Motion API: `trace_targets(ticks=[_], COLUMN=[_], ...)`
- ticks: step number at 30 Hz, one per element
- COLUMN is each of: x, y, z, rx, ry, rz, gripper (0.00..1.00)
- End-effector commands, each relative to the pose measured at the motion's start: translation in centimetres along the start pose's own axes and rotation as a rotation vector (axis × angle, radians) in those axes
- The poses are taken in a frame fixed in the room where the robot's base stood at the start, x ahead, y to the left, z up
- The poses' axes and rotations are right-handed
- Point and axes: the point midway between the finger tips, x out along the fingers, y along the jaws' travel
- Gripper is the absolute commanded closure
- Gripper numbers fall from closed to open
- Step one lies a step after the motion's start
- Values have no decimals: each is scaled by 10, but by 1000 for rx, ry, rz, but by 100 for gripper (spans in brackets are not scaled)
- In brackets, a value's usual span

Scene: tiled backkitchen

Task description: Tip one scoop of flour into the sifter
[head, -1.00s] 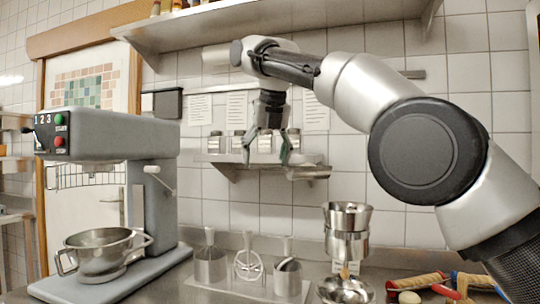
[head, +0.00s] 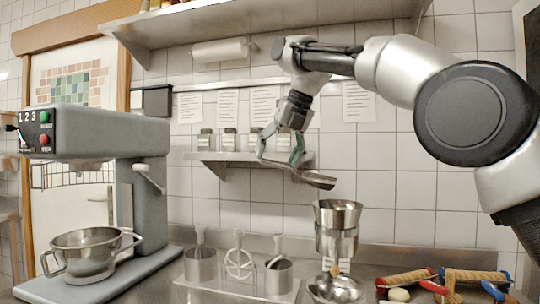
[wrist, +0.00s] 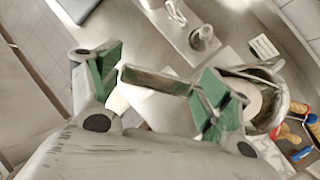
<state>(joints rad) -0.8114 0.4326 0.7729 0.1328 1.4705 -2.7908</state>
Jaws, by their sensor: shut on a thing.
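My gripper (head: 281,160) is raised in front of the small wall shelf, shut on the handle of a metal scoop (head: 318,180). The scoop's bowl sticks out to the right, looks about level, and is above and slightly left of the sifter, apart from it. The sifter appears to be the flared steel cup (head: 338,215) on top of a steel stand. In the wrist view the scoop handle (wrist: 155,80) runs between the green fingertips. A round rim with pale content shows beside the right finger; I cannot tell whether it is scoop or sifter.
A steel bowl (head: 334,290) stands in front of the sifter. A grey mixer (head: 90,135) stands far left. A shelf (head: 240,156) with jars is behind.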

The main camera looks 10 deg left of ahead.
Motion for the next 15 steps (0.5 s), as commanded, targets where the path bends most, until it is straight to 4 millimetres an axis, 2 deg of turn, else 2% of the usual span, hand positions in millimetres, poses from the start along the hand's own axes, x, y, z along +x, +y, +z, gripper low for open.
trace_targets(ticks=[15], x=[-27], y=[-30], z=[12], rx=[81], ry=[-2], rz=[185], gripper=[66])
